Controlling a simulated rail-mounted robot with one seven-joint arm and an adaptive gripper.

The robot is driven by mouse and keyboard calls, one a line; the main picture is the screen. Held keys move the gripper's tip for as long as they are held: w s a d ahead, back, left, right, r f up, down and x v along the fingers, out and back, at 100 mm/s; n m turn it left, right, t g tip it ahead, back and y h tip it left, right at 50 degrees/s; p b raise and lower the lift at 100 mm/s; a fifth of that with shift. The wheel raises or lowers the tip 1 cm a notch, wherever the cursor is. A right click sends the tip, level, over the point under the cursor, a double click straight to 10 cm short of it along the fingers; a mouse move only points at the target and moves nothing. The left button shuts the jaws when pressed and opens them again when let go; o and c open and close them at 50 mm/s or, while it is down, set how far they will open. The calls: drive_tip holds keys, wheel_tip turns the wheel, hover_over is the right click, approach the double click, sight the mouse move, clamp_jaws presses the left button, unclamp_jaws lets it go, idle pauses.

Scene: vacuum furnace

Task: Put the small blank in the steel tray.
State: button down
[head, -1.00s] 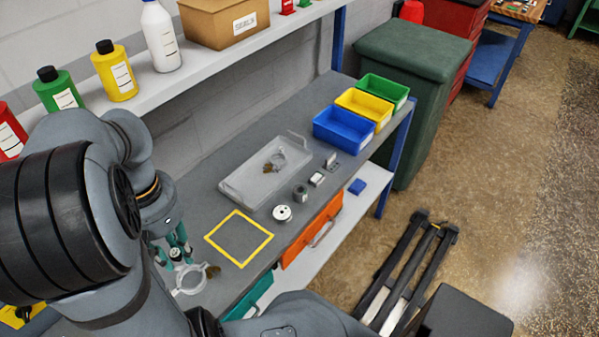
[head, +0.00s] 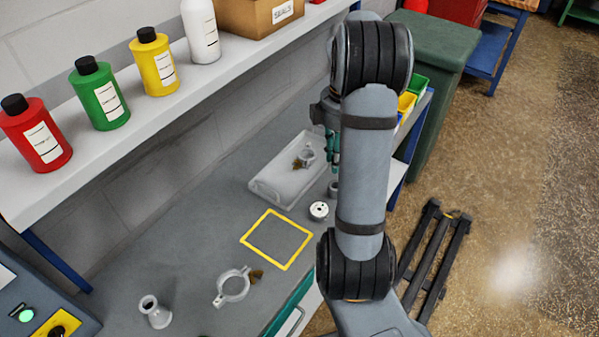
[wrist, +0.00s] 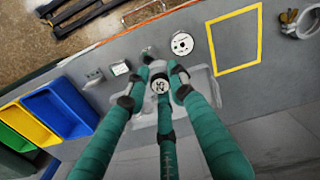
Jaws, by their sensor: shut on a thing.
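The small blank (wrist: 160,86) is a small round pale disc with dark markings, held between the fingertips of my gripper (wrist: 160,88) in the wrist view. My gripper has three teal fingers, shut on it. In the head view my gripper (head: 332,160) hangs at the right side of the steel tray (head: 272,199), partly behind my arm; the blank cannot be made out there. The tray is a pale, shallow, long box with a ring clamp (head: 306,155) and a brown piece inside. In the wrist view the tray lies behind the fingers, mostly hidden.
A white-topped disc (head: 319,210) and a small grey cylinder (head: 334,188) stand near the tray. A yellow square outline (head: 264,262) marks the bench. A loose clamp (head: 233,287) and a flared fitting (head: 154,312) lie left. Blue bin (wrist: 60,108) and other bins stand beyond the tray.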

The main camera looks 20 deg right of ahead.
drive_tip(key=w+d+f+n, duration=0.2)
drive_tip(key=w+f+n, duration=0.1)
drive_tip(key=w+n, duration=0.1)
drive_tip(key=p, duration=0.2)
hover_over(294, 185)
drive_tip(key=shift+n, duration=0.3)
drive_tip(key=f, duration=0.7)
drive_tip(key=shift+s, duration=0.2)
drive_tip(key=shift+w+f, duration=0.1)
drive_tip(key=shift+f+p, duration=0.5)
drive_tip(key=shift+f, duration=1.5)
drive_tip(key=shift+f, duration=0.15)
drive_tip(key=c, duration=1.5)
unclamp_jaws()
